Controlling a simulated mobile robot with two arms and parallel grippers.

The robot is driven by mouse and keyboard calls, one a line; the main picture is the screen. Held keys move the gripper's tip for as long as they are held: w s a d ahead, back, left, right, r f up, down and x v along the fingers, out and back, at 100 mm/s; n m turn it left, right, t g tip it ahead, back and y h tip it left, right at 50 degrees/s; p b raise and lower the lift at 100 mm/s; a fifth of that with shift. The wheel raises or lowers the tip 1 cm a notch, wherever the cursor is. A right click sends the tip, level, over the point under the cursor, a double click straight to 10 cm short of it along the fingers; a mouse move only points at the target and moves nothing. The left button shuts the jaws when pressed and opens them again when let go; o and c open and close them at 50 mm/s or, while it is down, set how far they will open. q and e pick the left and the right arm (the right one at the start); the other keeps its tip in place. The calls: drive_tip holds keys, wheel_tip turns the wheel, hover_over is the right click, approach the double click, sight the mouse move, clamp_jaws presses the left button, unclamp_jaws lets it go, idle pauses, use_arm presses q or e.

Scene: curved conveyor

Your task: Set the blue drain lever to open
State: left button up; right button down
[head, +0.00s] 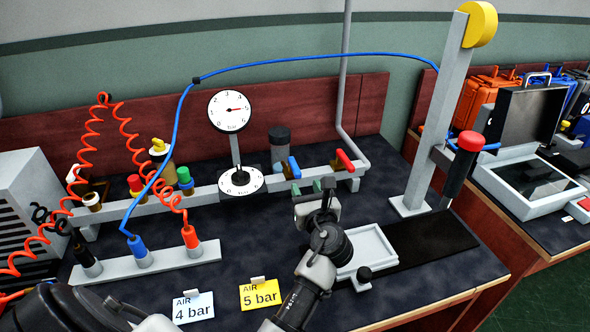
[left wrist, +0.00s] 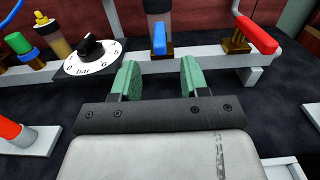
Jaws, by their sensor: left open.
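The blue drain lever (head: 294,167) is on the grey rail, below a dark-topped cylinder. It points out from the rail towards me, crosswise to it. In the left wrist view the blue lever (left wrist: 159,38) stands upright in the picture, just beyond the gap between my fingertips. My left gripper (head: 312,187) is open and empty, in front of the rail and close to the lever. Its green fingers (left wrist: 160,76) sit apart on either side of the lever's line, apparently not touching it. My right gripper is not in view.
A red lever (head: 345,160) is on the same rail to the right. A white dial with a black knob (head: 240,181) is to the left, under a round gauge (head: 230,111). A white tray (head: 367,250) and a grey post (head: 432,130) stand right of my gripper.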

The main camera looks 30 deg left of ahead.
sight(299, 175)
use_arm(q)
drive_tip(key=x, duration=0.3)
drive_tip(key=shift+w+a, duration=0.15)
drive_tip(key=shift+a, duration=0.15)
drive_tip(key=x, duration=0.4)
drive_tip(key=shift+w+a+f, duration=0.1)
drive_tip(key=shift+w+a, duration=0.3)
drive_tip(key=shift+a, duration=0.05)
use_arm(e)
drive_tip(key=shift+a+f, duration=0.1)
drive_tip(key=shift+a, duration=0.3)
use_arm(q)
clamp_jaws()
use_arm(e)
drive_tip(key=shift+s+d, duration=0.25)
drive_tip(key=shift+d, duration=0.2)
